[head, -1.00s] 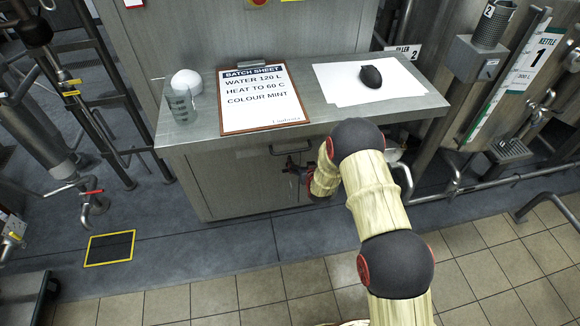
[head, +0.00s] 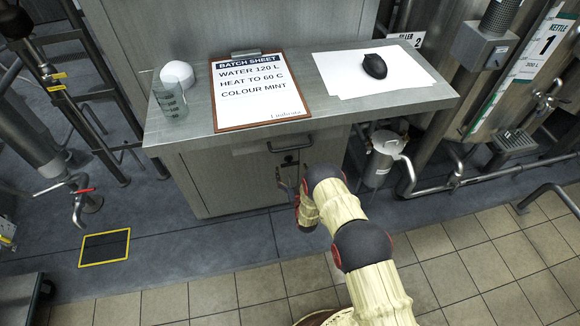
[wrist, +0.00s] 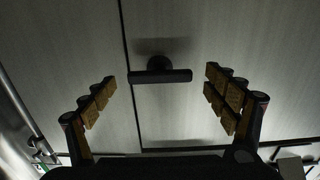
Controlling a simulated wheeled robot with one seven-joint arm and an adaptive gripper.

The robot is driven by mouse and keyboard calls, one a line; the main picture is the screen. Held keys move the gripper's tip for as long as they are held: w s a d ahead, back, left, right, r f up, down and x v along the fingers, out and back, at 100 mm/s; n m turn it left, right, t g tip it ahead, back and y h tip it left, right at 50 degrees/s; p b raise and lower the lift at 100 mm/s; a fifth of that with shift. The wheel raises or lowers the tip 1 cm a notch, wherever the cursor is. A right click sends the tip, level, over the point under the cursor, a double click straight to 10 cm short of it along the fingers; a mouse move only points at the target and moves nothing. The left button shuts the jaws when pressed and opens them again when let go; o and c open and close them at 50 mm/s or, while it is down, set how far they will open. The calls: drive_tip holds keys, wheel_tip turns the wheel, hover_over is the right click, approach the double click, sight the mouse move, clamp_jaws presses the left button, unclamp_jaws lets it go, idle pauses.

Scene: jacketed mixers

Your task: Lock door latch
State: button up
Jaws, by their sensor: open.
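The door latch is a dark T-shaped handle (wrist: 160,76) on the grey cabinet door in the wrist view. Its bar lies level across that picture, and its left end reaches the dark vertical door seam. In the head view the latch (head: 289,160) is a small dark shape below the drawer pull. My gripper (head: 290,174) is open in front of the cabinet door. In the wrist view its padded fingers stand left and right of the latch, with clear gaps on both sides. Nothing is between the fingers but the latch, apparently untouched.
The cabinet's steel top (head: 300,125) overhangs the door. It holds a beaker (head: 170,99), a batch sheet clipboard (head: 257,90), white paper (head: 345,78) and a dark mouse-like object (head: 375,66). A bar pull (head: 289,143) sticks out just above the latch. A steel canister (head: 382,158) stands at right.

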sight(290, 165)
drive_tip(key=shift+b+x, duration=0.4)
drive_tip(key=shift+x, duration=1.15)
drive_tip(key=shift+c, duration=0.7)
drive_tip(key=c, duration=1)
